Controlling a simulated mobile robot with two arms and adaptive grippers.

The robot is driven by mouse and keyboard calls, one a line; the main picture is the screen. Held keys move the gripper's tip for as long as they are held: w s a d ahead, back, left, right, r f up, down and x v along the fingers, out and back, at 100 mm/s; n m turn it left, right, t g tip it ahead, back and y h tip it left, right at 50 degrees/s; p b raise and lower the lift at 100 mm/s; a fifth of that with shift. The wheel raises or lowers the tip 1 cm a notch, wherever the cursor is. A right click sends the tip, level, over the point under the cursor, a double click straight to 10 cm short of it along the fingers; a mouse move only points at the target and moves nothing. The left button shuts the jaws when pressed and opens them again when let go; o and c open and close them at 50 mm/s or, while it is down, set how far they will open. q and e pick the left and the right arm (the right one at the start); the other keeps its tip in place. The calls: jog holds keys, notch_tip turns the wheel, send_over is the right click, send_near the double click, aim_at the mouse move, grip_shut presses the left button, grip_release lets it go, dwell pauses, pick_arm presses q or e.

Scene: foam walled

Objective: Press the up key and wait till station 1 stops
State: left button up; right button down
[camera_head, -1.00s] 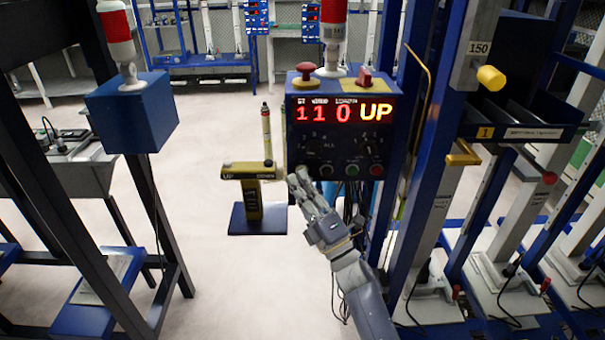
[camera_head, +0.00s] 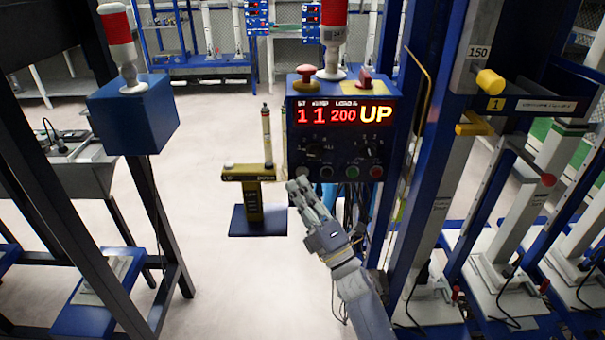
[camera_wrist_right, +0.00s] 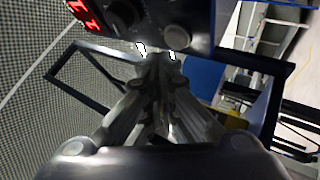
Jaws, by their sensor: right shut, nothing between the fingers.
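The blue control box (camera_head: 340,148) stands ahead of my right gripper. Its display (camera_head: 343,115) reads 1, 1, 200 and UP in red and yellow. A row of round keys runs along its lower edge, including a pale one (camera_head: 302,172) at the left, a green one (camera_head: 352,171) and a red one (camera_head: 376,171). My right gripper (camera_head: 299,184) is shut and empty, its tips just below the leftmost key; contact cannot be told. My left gripper is not in view.
A blue-framed station with a carriage labelled 1 (camera_head: 495,104) and a yellow handle (camera_head: 474,123) stands right of the box. A yellow-black post (camera_head: 250,205) stands left of my gripper. A red-white lamp (camera_head: 333,30) tops the box.

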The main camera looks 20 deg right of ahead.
jog(key=s, duration=0.2)
jog(key=s+a+p, duration=0.1)
jog(key=s, duration=0.1)
jog(key=shift+s+a+p, duration=0.2)
jog(key=shift+s+p, duration=0.1)
jog(key=shift+s, duration=0.1)
dwell(0.5)
